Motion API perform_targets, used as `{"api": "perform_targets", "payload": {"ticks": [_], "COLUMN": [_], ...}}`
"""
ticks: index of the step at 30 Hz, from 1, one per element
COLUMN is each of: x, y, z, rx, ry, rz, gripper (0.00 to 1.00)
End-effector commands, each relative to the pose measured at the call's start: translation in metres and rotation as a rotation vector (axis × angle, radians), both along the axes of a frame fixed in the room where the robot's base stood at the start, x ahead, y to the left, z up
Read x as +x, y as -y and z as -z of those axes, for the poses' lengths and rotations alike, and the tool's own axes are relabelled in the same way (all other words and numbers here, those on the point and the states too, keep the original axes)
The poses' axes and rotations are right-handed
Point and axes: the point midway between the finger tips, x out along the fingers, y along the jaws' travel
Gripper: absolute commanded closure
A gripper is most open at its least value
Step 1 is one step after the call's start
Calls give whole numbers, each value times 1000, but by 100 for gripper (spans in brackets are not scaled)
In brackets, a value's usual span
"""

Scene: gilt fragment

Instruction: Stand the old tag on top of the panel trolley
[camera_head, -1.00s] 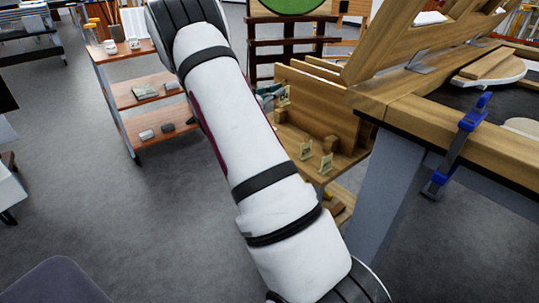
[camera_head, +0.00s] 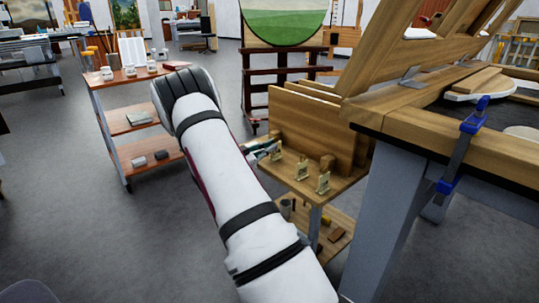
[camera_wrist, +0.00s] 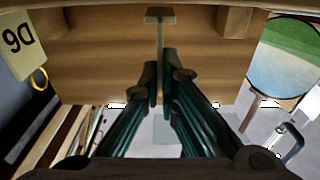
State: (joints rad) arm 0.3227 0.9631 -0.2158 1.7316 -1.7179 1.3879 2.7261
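My gripper (camera_head: 264,151) is at the left end of the panel trolley (camera_head: 345,182), shut on a small cream tag, the old tag (camera_head: 277,153). In the wrist view my dark green fingers (camera_wrist: 164,76) close on both sides of this tag (camera_wrist: 159,42), seen edge-on with its flat foot at the top. The held tag is upright at the trolley's top board, in line with two similar tags (camera_head: 302,169) (camera_head: 324,183). I cannot tell whether its foot touches the board. Its lettering is not readable.
Wooden panels (camera_head: 312,120) stand upright along the trolley top behind the tags. A tag lettered D6 (camera_wrist: 20,46) shows upside down in the wrist view. A heavy wooden bench (camera_head: 440,135) is close at right. A red-shelved cart (camera_head: 128,118) stands at left; grey floor is clear between.

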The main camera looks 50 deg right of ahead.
Motion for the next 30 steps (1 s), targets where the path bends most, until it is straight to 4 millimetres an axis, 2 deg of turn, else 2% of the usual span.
{"api": "perform_targets", "payload": {"ticks": [2,15,18,30], "x": [0,0,0,0], "y": [0,0,0,0], "z": [10,13,12,10], "rx": [-1,0,0,0], "ry": [-1,0,0,0], "rz": [0,0,0,0], "gripper": [100,100,77,75]}}
